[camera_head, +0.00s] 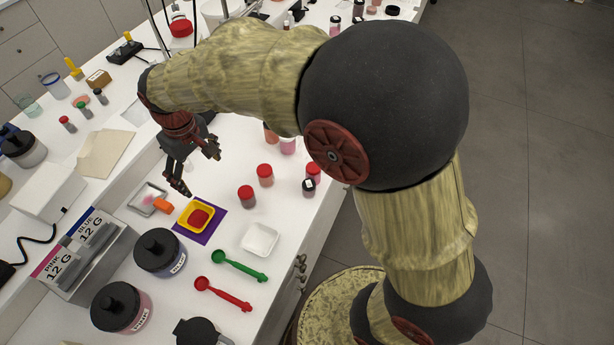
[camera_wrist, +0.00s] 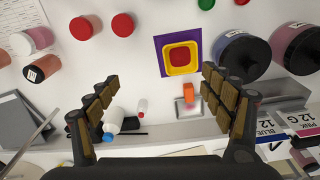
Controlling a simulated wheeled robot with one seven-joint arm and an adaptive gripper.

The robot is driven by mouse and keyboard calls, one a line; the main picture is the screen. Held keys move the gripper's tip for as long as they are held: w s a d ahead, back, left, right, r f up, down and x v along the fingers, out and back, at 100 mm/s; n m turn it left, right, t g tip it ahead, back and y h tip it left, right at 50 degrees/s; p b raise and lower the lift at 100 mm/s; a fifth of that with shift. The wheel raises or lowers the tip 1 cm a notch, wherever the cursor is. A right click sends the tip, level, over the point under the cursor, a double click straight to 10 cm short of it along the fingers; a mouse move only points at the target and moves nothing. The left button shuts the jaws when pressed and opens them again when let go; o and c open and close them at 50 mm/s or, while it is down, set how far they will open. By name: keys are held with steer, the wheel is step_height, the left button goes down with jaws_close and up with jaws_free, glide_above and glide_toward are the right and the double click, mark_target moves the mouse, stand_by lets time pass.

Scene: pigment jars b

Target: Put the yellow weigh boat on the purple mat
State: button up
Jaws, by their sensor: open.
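The yellow weigh boat (camera_head: 189,224) with red powder in it sits on the purple mat (camera_head: 207,236). In the wrist view the yellow weigh boat (camera_wrist: 168,66) lies inside the edges of the purple mat (camera_wrist: 159,44), which shows on all sides of it. My gripper (camera_head: 201,172) is open and empty, above the table behind the mat and apart from the weigh boat. In the wrist view the fingers of my gripper (camera_wrist: 158,90) are spread wide, with the boat beyond them.
A white weigh boat (camera_head: 260,239) lies right of the mat. A green scoop (camera_head: 239,266) and a red scoop (camera_head: 223,293) lie in front. Black-lidded jars (camera_head: 160,252) stand at left front. Red-capped jars (camera_head: 265,175) stand at the right. A small metal tray (camera_head: 148,199) is beside the mat.

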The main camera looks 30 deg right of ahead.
steer(key=s+d+r+m+t, duration=0.2)
steer(key=s+d+r+m, duration=0.1)
steer(key=s+d+r, duration=0.7)
steer(key=s+d+r+m+t, duration=0.1)
steer(key=s+d+m+t, duration=0.1)
steer(key=s+d, duration=0.7)
steer(key=s, duration=0.3)
steer(key=shift+m, duration=0.4)
steer(key=shift+d+f, duration=0.1)
step_height(320, 180, down, 4)
steer(key=b, duration=0.4)
